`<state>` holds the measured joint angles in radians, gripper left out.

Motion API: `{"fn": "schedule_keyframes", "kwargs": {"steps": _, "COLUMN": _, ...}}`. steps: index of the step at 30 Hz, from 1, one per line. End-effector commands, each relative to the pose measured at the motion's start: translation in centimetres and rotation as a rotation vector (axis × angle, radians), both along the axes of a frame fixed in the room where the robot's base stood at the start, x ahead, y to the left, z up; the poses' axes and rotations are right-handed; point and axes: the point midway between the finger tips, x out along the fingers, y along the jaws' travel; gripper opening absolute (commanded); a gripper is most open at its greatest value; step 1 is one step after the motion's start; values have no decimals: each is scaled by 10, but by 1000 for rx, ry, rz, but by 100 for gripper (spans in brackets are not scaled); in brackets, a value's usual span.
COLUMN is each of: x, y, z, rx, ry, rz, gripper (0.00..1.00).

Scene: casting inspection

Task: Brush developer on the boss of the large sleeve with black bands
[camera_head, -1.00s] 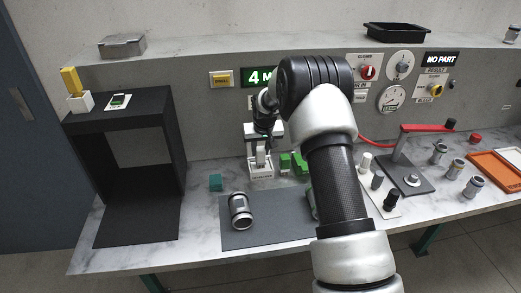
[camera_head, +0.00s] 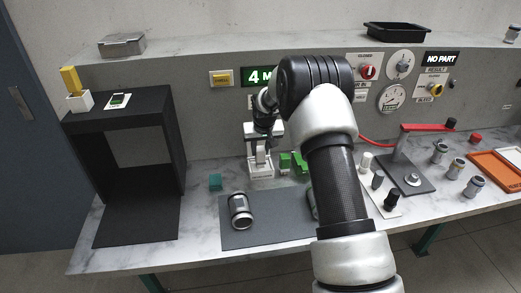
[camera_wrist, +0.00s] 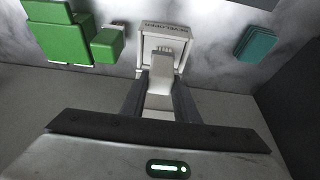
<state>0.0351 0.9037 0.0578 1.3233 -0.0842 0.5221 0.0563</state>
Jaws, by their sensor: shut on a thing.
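The large sleeve with black bands (camera_head: 240,211) lies on its side on the grey mat (camera_head: 275,236), left of my arm. Its boss cannot be made out. My gripper (camera_head: 261,147) is above the white developer holder (camera_head: 261,173) behind the mat. In the wrist view, my gripper (camera_wrist: 160,95) is shut on the white brush handle (camera_wrist: 159,82). The handle stands in the labelled holder (camera_wrist: 164,40).
A teal block (camera_head: 215,182) is left of the holder, and green blocks (camera_head: 293,163) are right of it. A black booth (camera_head: 125,175) stands at the left. Several smaller sleeves (camera_head: 456,168), a red-armed fixture (camera_head: 405,170) and an orange tray (camera_head: 495,170) are at the right.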

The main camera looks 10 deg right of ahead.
Motion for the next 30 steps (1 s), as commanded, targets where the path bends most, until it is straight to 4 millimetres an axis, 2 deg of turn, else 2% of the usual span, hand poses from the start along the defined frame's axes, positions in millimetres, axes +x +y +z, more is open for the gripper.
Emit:
{"fn": "schedule_keyframes", "kwargs": {"steps": 18, "x": -1, "y": 0, "z": -1, "rx": 0, "ry": 3, "rz": 0, "gripper": 5}}
{"fn": "schedule_keyframes", "kwargs": {"steps": 30, "x": 0, "y": 0, "z": 30, "rx": 0, "ry": 1, "rz": 0, "gripper": 5}}
